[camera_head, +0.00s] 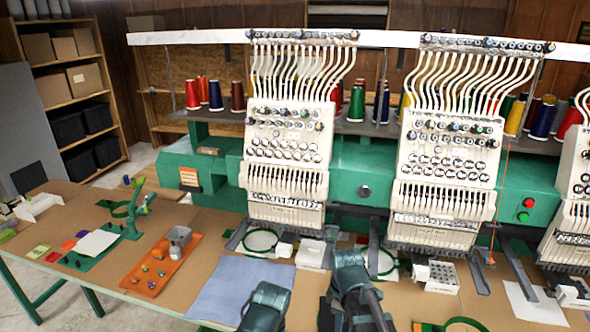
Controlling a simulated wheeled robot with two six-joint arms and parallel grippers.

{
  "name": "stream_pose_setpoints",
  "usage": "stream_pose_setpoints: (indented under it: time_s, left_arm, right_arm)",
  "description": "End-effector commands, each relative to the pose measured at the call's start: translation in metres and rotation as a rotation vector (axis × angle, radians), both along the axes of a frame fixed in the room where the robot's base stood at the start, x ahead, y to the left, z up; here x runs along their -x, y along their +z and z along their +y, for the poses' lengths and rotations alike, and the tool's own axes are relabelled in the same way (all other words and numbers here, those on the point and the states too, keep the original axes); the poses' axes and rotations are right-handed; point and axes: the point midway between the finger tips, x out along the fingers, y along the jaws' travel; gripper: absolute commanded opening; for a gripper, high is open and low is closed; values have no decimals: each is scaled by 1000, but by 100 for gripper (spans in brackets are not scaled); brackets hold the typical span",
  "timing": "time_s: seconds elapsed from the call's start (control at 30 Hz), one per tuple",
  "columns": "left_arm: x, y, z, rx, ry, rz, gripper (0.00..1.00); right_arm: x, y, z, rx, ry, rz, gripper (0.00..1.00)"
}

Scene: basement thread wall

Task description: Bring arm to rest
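Two dark grey-teal parts of my arms rise from the bottom edge in the head view. One rounded joint shows at bottom centre, over the edge of a blue-grey cloth (232,285). Another joint with a dark link stands to its right, in front of the embroidery machine (345,180). I see no fingertips of my left or right gripper, so whether they are open or hold anything is hidden. Nothing is visibly held.
The brown table (205,225) carries an orange tray (150,287) with small parts, a grey container (180,240), a green stand (132,212) and white paper (533,305). Round hoops (262,241) lie under the machine heads. Thread cones (215,95) stand behind. Shelves (110,75) are at far left.

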Motion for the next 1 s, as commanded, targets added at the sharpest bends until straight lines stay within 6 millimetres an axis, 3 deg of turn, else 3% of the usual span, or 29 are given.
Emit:
stream_pose_setpoints:
  time_s: [0.03,0.2,0.4,0.6,1.0]
  left_arm:
    - [0,-2,0,0,0,0,41]
    - [0,-4,0,0,0,0,41]
    - [0,-5,0,0,0,0,41]
    - [0,-6,0,0,0,0,41]
    - [0,-6,0,0,0,0,41]
  right_arm:
    - [18,-1,14,11,-80,0,41]
    - [58,-3,47,49,-403,-7,41]
    - [91,-4,69,80,-682,-28,41]
    - [102,-4,76,93,-799,-41,41]
    - [102,-4,76,93,-809,-42,41]
